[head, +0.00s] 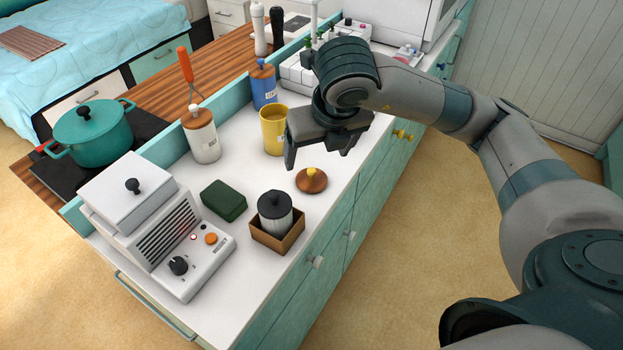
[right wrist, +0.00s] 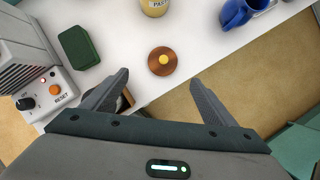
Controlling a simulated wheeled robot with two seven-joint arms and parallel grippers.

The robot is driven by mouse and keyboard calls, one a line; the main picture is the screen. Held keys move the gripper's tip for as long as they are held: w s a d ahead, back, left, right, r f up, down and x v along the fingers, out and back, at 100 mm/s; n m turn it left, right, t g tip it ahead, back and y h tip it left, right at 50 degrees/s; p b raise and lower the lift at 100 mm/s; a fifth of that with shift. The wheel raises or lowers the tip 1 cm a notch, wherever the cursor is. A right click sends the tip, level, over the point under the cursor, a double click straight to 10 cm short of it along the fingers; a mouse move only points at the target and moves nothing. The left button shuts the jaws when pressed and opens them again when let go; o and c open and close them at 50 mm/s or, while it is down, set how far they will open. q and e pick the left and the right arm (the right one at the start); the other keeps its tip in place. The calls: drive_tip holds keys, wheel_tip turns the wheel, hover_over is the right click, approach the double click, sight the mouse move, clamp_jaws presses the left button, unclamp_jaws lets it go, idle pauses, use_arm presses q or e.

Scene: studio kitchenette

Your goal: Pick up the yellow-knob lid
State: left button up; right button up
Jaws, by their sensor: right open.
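The yellow-knob lid (head: 312,182) is a round brown wooden disc with a small yellow knob. It lies flat, knob up, on the white counter (head: 240,150), and shows in the right wrist view (right wrist: 163,69) just beyond my fingertips. My right gripper (head: 319,156) is open and empty above the counter, a little behind the lid in the head view. In the right wrist view my right gripper (right wrist: 160,80) has its fingers spread wide, with the lid centred between their tips and apart from them. A yellow canister (head: 272,135) without a lid stands behind. My left gripper is out of view.
A brown box (head: 272,238) holding a black-topped canister (head: 275,212) stands in front of the lid. A green block (head: 223,200) and a grey appliance (head: 160,230) are to the left. A blue mug (right wrist: 235,12) shows in the right wrist view. The counter's front edge is close to the lid.

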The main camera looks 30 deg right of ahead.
drive_tip(key=p, duration=0.1)
hover_over(313, 175)
drive_tip(key=s, duration=0.2)
drive_tip(key=f, duration=0.4)
drive_tip(key=a+f, duration=0.1)
drive_tip(key=f, duration=0.1)
drive_tip(key=shift+f, duration=0.1)
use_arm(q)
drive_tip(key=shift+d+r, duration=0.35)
use_arm(e)
drive_tip(key=shift+w+f, duration=0.1)
drive_tip(key=shift+f, duration=0.2)
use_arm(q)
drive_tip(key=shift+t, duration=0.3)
use_arm(e)
drive_tip(key=shift+d, duration=0.1)
